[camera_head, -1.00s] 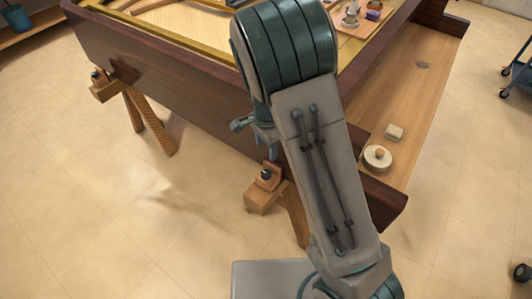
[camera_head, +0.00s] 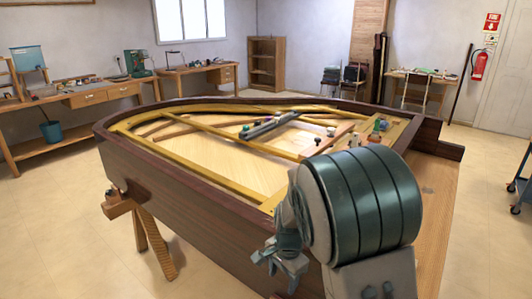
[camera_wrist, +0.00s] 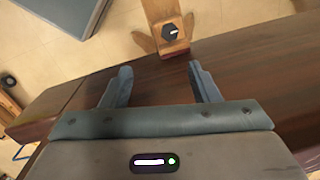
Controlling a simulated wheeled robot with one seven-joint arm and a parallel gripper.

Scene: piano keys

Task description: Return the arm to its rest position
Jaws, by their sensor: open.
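My arm stands folded at the front of the open piano body (camera_head: 190,205), with its thick teal and grey joint in front of the piano's right part in the head view. My gripper (camera_head: 272,262) hangs left of that joint, close to the dark outer side of the piano. In the wrist view my gripper (camera_wrist: 158,85) has its two fingers spread apart with nothing between them. Beyond the fingertips are the dark wooden piano side and a wooden trestle end with a dark knob (camera_wrist: 172,30).
Small coloured items stand on a board (camera_head: 335,143) across the piano frame. A wooden shelf (camera_head: 436,215) runs along the piano's right side. A blue cart (camera_head: 522,190) is at the right edge. Workbenches line the walls. The floor at left (camera_head: 60,220) is clear.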

